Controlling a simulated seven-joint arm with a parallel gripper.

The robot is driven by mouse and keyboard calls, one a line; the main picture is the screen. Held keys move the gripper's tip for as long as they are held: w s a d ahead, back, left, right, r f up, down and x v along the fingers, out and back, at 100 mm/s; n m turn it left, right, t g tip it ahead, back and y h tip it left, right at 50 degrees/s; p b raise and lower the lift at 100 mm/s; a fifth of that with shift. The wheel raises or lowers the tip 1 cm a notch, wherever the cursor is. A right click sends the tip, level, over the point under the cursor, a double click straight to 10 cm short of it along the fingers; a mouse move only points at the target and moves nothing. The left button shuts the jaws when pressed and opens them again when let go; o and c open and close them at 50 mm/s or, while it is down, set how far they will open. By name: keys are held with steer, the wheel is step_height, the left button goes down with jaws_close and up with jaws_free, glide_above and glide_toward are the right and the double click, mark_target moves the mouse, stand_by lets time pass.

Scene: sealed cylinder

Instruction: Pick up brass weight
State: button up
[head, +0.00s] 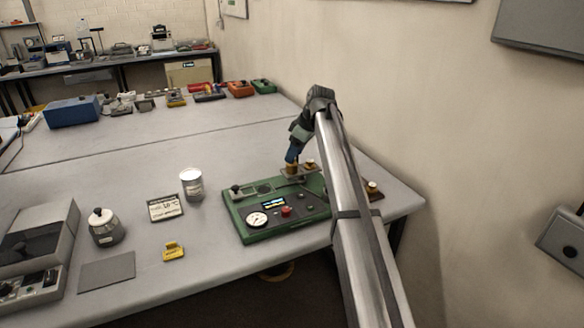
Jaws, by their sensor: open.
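My gripper (292,158) points down at the back edge of the green panel (235,215). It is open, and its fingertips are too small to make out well. A small brass weight (291,170) is right under or between the fingertips; I cannot tell whether they touch it. Another brass weight (310,164) stands just to the right, on what looks like a small plate above the panel. A further brass piece (372,185) sits on a dark base at the right, beyond my arm. My arm hides the panel's right end.
The panel carries a round gauge (257,220), a lit display and a red knob (286,211). A metal can (191,184), a lidded pot (104,226), a small sign (165,208) and a yellow item (173,251) stand left. A wall is close on the right. The table centre behind is clear.

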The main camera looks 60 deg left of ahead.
steer(key=x, duration=0.3)
steer(key=shift+f, duration=0.25)
jaws_close()
